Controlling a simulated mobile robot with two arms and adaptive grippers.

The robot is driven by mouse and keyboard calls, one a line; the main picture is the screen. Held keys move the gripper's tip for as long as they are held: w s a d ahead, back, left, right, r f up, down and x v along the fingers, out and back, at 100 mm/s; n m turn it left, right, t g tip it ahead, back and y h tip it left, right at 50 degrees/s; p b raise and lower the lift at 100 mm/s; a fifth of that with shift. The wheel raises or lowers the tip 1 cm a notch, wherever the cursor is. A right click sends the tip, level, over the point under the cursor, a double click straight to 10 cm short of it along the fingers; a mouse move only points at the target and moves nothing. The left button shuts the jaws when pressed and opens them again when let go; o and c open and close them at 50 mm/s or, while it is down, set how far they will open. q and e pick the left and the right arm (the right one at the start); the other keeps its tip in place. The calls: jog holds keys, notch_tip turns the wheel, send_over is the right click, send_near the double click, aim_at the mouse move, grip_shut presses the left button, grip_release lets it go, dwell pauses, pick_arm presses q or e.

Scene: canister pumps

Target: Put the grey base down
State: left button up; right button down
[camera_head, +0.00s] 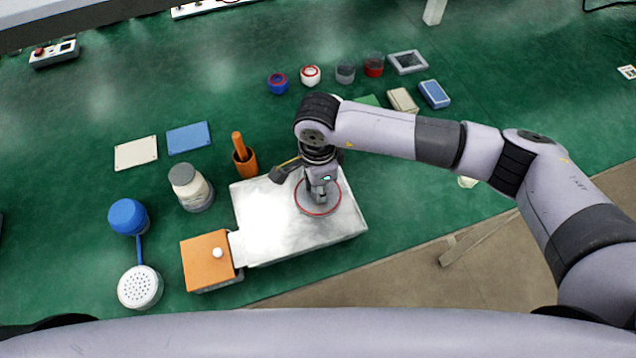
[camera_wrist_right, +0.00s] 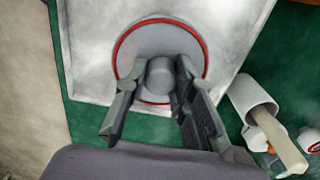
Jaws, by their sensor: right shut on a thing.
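The grey base (camera_head: 318,203) is a round disc with a red rim and a knob in its middle. It also shows in the right wrist view (camera_wrist_right: 160,42), flat over the silver plate (camera_head: 268,222), near the plate's right end in the head view. My right gripper (camera_head: 320,184) points down at it. In the right wrist view its two fingers (camera_wrist_right: 158,76) are shut on the central knob (camera_wrist_right: 160,75). I cannot tell whether the base touches the plate or hangs just above it. My left gripper is not in view.
An orange block (camera_head: 207,262) adjoins the plate's left end. An orange cup (camera_head: 245,163) with a handle stands behind it. A jar (camera_head: 190,186) and a blue-and-white part (camera_head: 128,216) stand left. Several small parts, including a blue ring (camera_head: 278,83), line the back.

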jog(key=shift+f+b, duration=0.15)
jog(key=shift+b, duration=0.15)
jog(key=c, duration=1.3)
grip_release()
jog(key=shift+c, duration=0.2)
jog(key=shift+r+p, duration=0.4)
jog(key=shift+p, duration=0.05)
notch_tip(320, 180, up, 12)
jog(key=b, duration=0.3)
jog(key=shift+f+b, duration=0.15)
jog(key=shift+b, duration=0.25)
